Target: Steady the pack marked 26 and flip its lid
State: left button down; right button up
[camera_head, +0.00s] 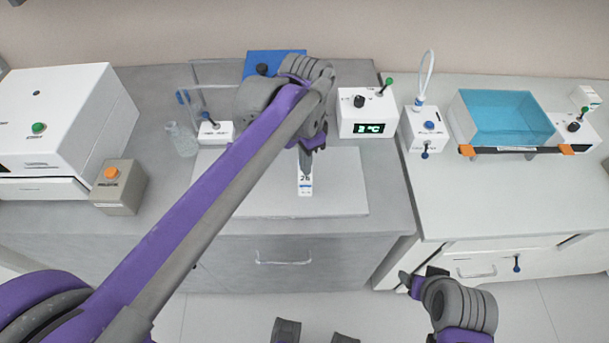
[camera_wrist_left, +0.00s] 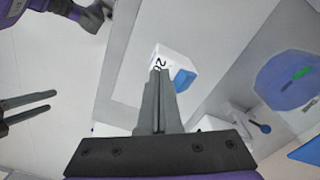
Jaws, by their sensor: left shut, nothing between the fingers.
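The pack marked 26 (camera_head: 305,186) is small and white with a blue part. It is on the pale mat on the bench. It also shows in the left wrist view (camera_wrist_left: 172,62), where dark digits are visible on its white face beside the blue end. My left gripper (camera_head: 306,168) is shut and empty. Its fingertips (camera_wrist_left: 158,75) are right at the pack and cover part of it; I cannot tell whether they touch. The state of the lid is too small to tell. My right gripper (camera_head: 415,282) is low at the right, in front of the bench and away from the pack.
The pale mat (camera_head: 345,198) has free room around the pack. A white box with a green 3 °C display (camera_head: 375,116) stands behind it at the right. A glass flask (camera_head: 183,140) and a grey box with an orange button (camera_head: 120,187) stand left. A blue bath (camera_head: 502,118) is far right.

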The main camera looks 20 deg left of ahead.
pick_arm(q)
jog(key=shift+f+b, duration=0.7)
jog(key=shift+f, duration=0.6)
jog(key=shift+r, duration=0.15)
jog(key=shift+r+p, duration=2.05)
jog(key=shift+r, duration=0.7)
jog(key=shift+w+a, duration=0.2)
jog(key=shift+w, duration=0.55)
jog(key=shift+w+a, duration=0.15)
jog(key=shift+w, duration=0.6)
jog(key=shift+w+a, duration=0.2)
jog(key=shift+w, duration=0.55)
jog(key=shift+w+a+p, duration=0.2)
jog(key=shift+w, duration=0.55)
jog(key=shift+w+a+p, duration=0.2)
jog(key=shift+w+p, duration=0.05)
jog(key=shift+w, duration=0.5)
jog(key=shift+w+a+p, duration=0.2)
jog(key=shift+w, duration=0.55)
jog(key=shift+f, duration=0.15)
